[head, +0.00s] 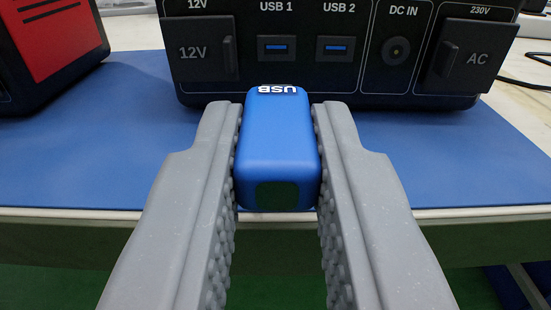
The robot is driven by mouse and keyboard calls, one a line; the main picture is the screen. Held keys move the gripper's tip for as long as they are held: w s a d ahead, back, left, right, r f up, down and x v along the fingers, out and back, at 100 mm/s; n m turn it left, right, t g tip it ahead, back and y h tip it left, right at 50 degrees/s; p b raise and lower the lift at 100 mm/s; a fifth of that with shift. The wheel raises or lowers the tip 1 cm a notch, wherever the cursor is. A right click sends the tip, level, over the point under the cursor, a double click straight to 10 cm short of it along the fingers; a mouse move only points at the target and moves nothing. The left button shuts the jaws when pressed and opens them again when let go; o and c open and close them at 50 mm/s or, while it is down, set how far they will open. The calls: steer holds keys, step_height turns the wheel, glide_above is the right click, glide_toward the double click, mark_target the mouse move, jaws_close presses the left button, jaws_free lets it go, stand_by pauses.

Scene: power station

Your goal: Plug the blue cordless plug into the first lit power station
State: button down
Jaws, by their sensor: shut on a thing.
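My gripper (277,110) is shut on the blue plug (277,140), with one grey finger against each side. The plug is a rounded blue block with upside-down white "USB" lettering at its far end and a dark patch on its near end. Its far end points at a black power station (345,88). The station's front has a 12V cover (203,52), a USB 1 port (277,47), a USB 2 port (336,48), a round DC IN socket (396,50) and an AC cover (462,54). Both USB ports show blue inside. The plug's tip and any gap to the station are hidden.
Another unit with a red panel (55,38) stands at the left. The blue mat (440,165) is clear in front of the station, ending at the table's front edge (470,212). A black cable (530,84) lies at the right.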

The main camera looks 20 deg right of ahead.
mark_target(275, 98)
steer(key=shift+x, duration=2.3)
steer(key=shift+p+x, duration=0.4)
steer(key=shift+x, duration=0.45)
stand_by(0.4)
steer(key=c, duration=1.2)
jaws_free()
steer(key=shift+c, duration=0.2)
steer(key=shift+a, duration=0.1)
